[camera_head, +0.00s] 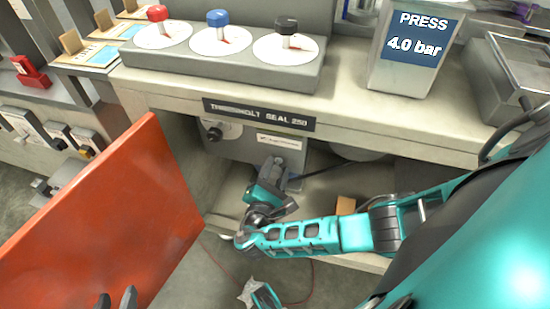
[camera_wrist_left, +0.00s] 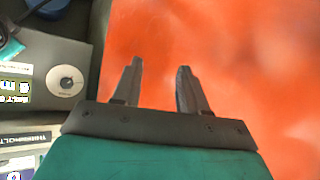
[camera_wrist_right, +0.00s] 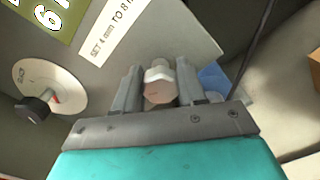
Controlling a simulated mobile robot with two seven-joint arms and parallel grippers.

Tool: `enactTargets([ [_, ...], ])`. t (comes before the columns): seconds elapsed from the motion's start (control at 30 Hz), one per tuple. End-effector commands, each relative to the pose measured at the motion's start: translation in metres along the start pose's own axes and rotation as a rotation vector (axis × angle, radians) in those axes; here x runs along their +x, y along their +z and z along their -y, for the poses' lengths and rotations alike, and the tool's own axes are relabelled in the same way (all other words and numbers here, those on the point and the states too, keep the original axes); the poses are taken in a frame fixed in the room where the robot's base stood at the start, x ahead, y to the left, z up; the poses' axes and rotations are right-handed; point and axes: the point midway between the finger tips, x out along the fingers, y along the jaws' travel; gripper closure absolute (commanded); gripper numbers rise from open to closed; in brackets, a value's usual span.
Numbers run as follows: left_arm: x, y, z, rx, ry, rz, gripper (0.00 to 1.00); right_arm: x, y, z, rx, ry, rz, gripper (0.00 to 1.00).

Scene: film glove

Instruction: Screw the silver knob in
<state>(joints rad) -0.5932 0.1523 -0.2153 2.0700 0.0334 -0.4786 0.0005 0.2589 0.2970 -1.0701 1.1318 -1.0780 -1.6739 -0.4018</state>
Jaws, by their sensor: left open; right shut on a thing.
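The silver knob (camera_wrist_right: 159,88) is a small hexagonal piece between the fingers of my right gripper (camera_wrist_right: 158,92) in the right wrist view. That gripper is shut on it, close to the grey machine panel (camera_wrist_right: 125,80). In the head view my right gripper (camera_head: 278,166) reaches into the open bay under the counter, where the knob is too small to make out. My left gripper (camera_wrist_left: 157,85) is open and empty in front of the orange door panel. Its fingertips (camera_head: 117,299) show at the bottom left of the head view.
The orange door (camera_head: 110,215) stands open at the left. A dial with a black knob (camera_wrist_right: 33,110) and a white label (camera_wrist_right: 118,28) are on the panel. A small orange-brown block (camera_head: 346,205) lies in the bay. A pressure display (camera_head: 412,45) reads 4.0 bar.

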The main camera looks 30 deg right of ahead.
Motion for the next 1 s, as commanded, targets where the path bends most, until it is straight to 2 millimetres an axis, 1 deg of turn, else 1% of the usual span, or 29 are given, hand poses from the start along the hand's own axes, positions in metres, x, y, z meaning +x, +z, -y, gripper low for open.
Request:
enactTargets([
  [0.5,0.008,0.012,-0.002,-0.002,0.007,0.013,0.57,-0.001,-0.002,0.005,0.492,-0.003,0.004,0.90],
  [0.6,0.009,0.010,-0.004,-0.005,0.011,0.005,0.57,-0.001,-0.002,0.005,0.582,-0.003,0.005,0.90],
  [0.73,0.013,0.008,-0.006,-0.010,0.015,-0.005,0.57,0.000,-0.002,0.006,0.689,-0.003,0.005,0.90],
  [1.0,0.016,0.011,-0.009,-0.012,0.025,-0.003,0.57,0.000,-0.002,0.006,0.856,-0.001,0.006,0.90],
])
